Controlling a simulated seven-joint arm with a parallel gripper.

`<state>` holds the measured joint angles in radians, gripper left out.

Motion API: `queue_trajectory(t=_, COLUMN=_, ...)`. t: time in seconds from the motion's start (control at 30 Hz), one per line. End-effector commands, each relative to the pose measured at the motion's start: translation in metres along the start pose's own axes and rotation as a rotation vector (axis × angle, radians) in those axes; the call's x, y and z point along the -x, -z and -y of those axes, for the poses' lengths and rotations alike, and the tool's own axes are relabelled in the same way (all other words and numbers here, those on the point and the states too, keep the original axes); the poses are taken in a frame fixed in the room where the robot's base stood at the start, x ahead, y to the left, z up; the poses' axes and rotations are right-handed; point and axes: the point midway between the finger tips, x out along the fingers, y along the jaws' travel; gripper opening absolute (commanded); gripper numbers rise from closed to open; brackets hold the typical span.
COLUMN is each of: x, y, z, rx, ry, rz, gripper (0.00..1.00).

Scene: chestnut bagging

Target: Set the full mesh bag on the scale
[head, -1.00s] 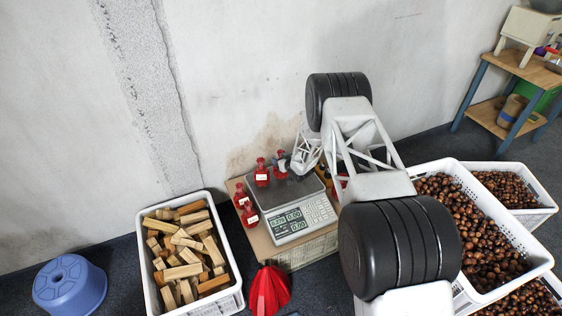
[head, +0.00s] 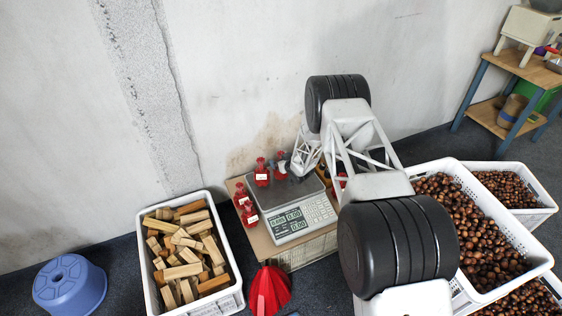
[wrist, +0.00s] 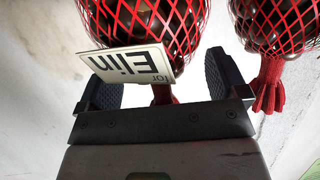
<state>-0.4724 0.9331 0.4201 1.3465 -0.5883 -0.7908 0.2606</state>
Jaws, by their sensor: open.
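In the wrist view a red mesh bag of chestnuts (wrist: 181,25) has a white tag (wrist: 127,64) reading "for Elin". Its red gathered neck lies between the two dark fingers of my gripper (wrist: 163,84), which stand apart on either side. A second red mesh bag (wrist: 277,28) is at the right, outside the fingers. In the head view the scale (head: 292,219) has a grey plate and lit display. Small red bags, one by the scale's far left (head: 261,173) and one lower left (head: 249,214), stand around it. My arm partly hides the scale's right side and the gripper.
The scale sits on a low crate-like stand (head: 305,252). A white crate of wood blocks (head: 236,300) is at the left, with a blue stool (head: 69,285) beyond. A red ribbed object (head: 268,291) lies in front. White crates of chestnuts (head: 522,250) fill the right.

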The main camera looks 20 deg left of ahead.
Motion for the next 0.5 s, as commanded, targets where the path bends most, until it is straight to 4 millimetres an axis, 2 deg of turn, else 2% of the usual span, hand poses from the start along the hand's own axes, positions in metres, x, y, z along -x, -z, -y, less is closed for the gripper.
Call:
queue_trajectory(t=0.27, x=0.004, y=0.003, z=0.0, rx=0.0, ry=0.0, rz=0.0, gripper=0.92)
queue_trajectory(t=0.5, x=0.021, y=0.002, z=0.0, rx=0.0, ry=0.0, rz=0.001, gripper=0.92)
